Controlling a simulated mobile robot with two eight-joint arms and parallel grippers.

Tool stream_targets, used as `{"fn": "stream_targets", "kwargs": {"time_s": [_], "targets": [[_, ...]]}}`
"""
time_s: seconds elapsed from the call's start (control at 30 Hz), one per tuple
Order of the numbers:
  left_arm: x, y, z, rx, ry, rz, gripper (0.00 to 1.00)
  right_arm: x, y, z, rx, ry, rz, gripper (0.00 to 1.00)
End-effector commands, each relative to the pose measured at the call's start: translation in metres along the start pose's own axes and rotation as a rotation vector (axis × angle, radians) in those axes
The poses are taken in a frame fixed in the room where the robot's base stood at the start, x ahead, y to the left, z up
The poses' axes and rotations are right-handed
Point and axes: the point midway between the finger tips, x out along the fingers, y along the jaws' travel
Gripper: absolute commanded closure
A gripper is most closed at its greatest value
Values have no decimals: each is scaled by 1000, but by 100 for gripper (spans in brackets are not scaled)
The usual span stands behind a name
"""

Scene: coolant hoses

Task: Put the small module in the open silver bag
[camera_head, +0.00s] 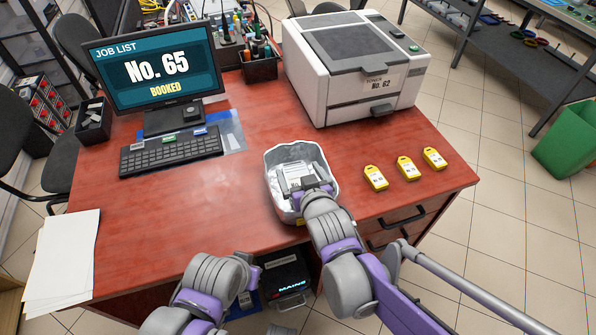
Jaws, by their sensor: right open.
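A grey-silver open container (273,160), which looks like the open bag, stands near the middle front of the desk with pale, crumpled-looking contents. My right gripper (304,184) is open over the container, its fingers at the pale contents. I cannot tell whether it touches them. No small module can be made out for sure; the gripper and wrist cover part of the container. My left arm comes in at the bottom, its wrist (240,262) below the desk's front edge. Its fingers cannot be made out.
Three yellow tags (405,167) lie right of the container. A white printer (345,60) stands at the back right, a monitor (160,65) and keyboard (170,152) at the left. Papers (62,255) lie at the front left. The desk's left middle is clear.

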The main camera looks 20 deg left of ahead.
Motion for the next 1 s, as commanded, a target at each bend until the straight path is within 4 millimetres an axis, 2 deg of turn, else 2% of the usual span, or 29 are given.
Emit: {"fn": "stream_targets", "kwargs": {"time_s": [0.03, 0.2, 0.43, 0.6, 0.9, 1.0], "targets": [[-4, 0, -2, 0, 2, 0, 100, -13, 0, -1, 0, 0, 0, 0], [-14, 0, -6, 0, 5, 0, 100, -53, 0, -1, 0, 0, 0, 0], [-24, 0, -10, 0, 9, 0, 100, -93, 0, -1, 0, 0, 0, 0], [-28, 0, -12, 0, 10, 0, 100, -106, 0, 0, 0, -1, 0, 0], [-28, 0, -12, 0, 10, 0, 100, -109, 0, 1, 0, -1, 1, 0], [-28, 0, -12, 0, 10, 0, 100, -113, 11, 8, 9, -26, 22, 0]]}}
